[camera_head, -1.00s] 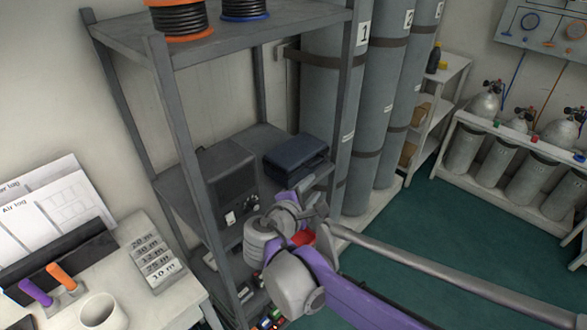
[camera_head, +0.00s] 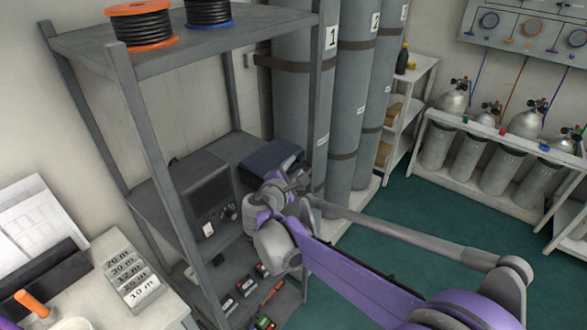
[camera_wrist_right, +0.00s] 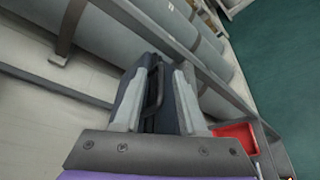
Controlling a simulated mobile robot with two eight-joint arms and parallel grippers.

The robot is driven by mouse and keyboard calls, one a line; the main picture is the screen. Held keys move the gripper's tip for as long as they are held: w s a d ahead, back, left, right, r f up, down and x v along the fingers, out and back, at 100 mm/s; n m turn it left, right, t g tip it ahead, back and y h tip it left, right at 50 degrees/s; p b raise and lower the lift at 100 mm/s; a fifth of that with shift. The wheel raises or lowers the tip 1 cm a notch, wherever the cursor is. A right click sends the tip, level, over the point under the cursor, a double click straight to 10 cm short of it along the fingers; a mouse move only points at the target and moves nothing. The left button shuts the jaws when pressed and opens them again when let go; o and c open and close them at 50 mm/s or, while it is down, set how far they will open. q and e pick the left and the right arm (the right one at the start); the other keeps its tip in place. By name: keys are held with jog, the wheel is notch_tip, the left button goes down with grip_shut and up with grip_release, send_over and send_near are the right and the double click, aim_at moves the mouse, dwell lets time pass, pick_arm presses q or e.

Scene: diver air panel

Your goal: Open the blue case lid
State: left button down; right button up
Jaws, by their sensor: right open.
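The dark blue case (camera_head: 268,158) sits on the middle shelf of the grey rack, right of a dark grey box. My right arm covers its front part, and its lid looks down, though the seam is not clear. My right gripper (camera_head: 292,184) is at the case's front. In the right wrist view the open fingers (camera_wrist_right: 158,98) point at the case (camera_wrist_right: 148,118), whose black handle (camera_wrist_right: 154,88) shows between them. I cannot tell whether they touch it.
The dark grey box (camera_head: 195,185) stands close left of the case. A rack post and tall grey cylinders (camera_head: 345,110) stand close on the right. A red bin (camera_wrist_right: 236,137) is low right in the wrist view. Green floor (camera_head: 410,215) is open to the right.

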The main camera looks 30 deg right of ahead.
grip_shut()
dwell(1.4)
